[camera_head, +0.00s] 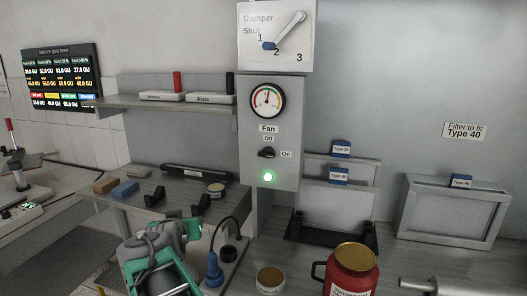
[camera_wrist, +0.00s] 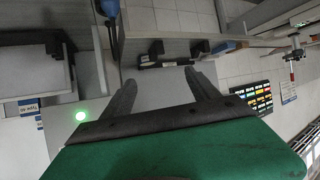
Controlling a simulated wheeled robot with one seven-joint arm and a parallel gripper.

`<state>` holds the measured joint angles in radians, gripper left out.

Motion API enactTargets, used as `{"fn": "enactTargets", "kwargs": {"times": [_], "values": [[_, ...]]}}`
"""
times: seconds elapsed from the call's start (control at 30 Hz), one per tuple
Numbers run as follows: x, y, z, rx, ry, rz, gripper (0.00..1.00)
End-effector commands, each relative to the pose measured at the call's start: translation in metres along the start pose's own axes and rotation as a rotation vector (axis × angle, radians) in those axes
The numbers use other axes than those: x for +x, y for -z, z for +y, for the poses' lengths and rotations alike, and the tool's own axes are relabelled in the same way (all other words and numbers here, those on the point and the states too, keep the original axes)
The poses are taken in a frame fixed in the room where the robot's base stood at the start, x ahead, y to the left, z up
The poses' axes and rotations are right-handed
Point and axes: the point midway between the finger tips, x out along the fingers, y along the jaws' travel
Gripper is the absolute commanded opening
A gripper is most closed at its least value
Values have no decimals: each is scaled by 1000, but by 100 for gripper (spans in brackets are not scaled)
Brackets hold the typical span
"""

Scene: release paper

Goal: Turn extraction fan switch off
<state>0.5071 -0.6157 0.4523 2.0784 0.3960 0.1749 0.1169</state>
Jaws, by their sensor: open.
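The fan switch (camera_head: 267,153) is a small black knob on the grey control panel (camera_head: 287,120), below the labels "Fan" and "Off". "On" is printed to its right, and the knob appears to point that way. A green lamp (camera_head: 267,177) glows below it. The glow also shows at the left of the wrist view (camera_wrist: 81,116). My gripper (camera_wrist: 160,79) has its two dark fingers apart with nothing between them. In the head view my green and grey arm is low and left of the panel, apart from the switch; the fingertips are hard to make out there.
A gauge (camera_head: 267,100) and a damper lever (camera_head: 284,32) are above the switch. A shelf (camera_head: 165,105) is left of the panel. A blue plug (camera_head: 213,268) with a cable stands near my arm. A red canister (camera_head: 351,272) is at front right.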

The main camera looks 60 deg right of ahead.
Motion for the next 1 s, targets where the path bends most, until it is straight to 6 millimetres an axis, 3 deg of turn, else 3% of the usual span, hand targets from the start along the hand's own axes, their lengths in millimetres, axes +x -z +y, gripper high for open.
{"fn": "enactTargets", "kwargs": {"times": [0.03, 0.1, 0.2, 0.27, 0.43, 0.7, 1.0], "values": [[8, 38, 54, 62, -120, 109, 69], [6, 79, 117, 112, -259, 254, 69], [-7, 115, 179, 140, -398, 398, 69], [-14, 125, 199, 144, -443, 447, 69], [-7, 139, 216, 143, -469, 475, 69], [32, 160, 238, 143, -464, 472, 69], [44, 162, 242, 142, -460, 474, 69]]}}
